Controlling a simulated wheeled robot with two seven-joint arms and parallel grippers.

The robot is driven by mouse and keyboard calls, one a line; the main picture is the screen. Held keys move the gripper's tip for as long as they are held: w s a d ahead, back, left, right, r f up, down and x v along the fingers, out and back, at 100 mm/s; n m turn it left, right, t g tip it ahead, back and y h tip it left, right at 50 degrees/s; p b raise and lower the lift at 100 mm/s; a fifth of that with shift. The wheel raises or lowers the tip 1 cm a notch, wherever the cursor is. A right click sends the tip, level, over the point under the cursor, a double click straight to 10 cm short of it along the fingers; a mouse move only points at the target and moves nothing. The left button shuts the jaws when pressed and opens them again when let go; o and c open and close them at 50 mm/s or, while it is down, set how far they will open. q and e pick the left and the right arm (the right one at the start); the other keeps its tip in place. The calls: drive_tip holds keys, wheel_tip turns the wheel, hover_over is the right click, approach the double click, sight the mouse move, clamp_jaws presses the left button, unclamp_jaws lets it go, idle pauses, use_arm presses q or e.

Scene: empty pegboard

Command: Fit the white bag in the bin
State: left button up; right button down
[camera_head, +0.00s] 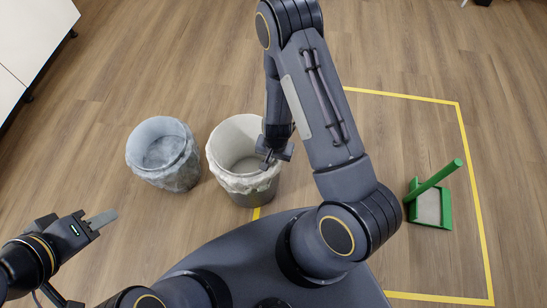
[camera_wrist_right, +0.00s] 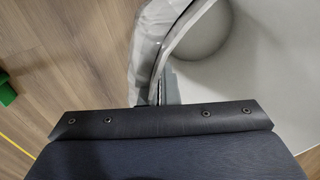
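The bin with the white bag (camera_head: 226,135) stands upright on the floor in the middle of the head view. The white bag lines it and is folded over the rim, with its edge hanging unevenly outside. My right gripper (camera_head: 266,161) reaches down at the bin's right rim. In the right wrist view the bag-covered rim (camera_wrist_right: 147,50) runs down to the fingers (camera_wrist_right: 164,93). The dark gripper body hides most of them, so I cannot tell if they close on the bag.
A second bin with a bluish translucent bag (camera_head: 163,153) stands just left of the first. A green dustpan with a handle (camera_head: 432,203) lies at the right inside yellow floor tape (camera_head: 466,135). A white cabinet (camera_head: 30,45) is at the upper left. The wooden floor behind the bins is clear.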

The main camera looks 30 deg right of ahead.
drive_tip(key=shift+f+b, duration=1.4)
drive_tip(key=shift+f, duration=0.35)
drive_tip(key=c, duration=2.1)
unclamp_jaws()
drive_tip(key=shift+c, duration=0.2)
drive_tip(key=o, duration=0.5)
drive_tip(key=shift+o, duration=0.2)
wheel_tip(320, 180, up, 7)
drive_tip(key=p, duration=0.3)
drive_tip(key=shift+d+f, duration=0.1)
drive_tip(key=shift+s+r, duration=0.1)
drive_tip(key=shift+r, duration=0.4)
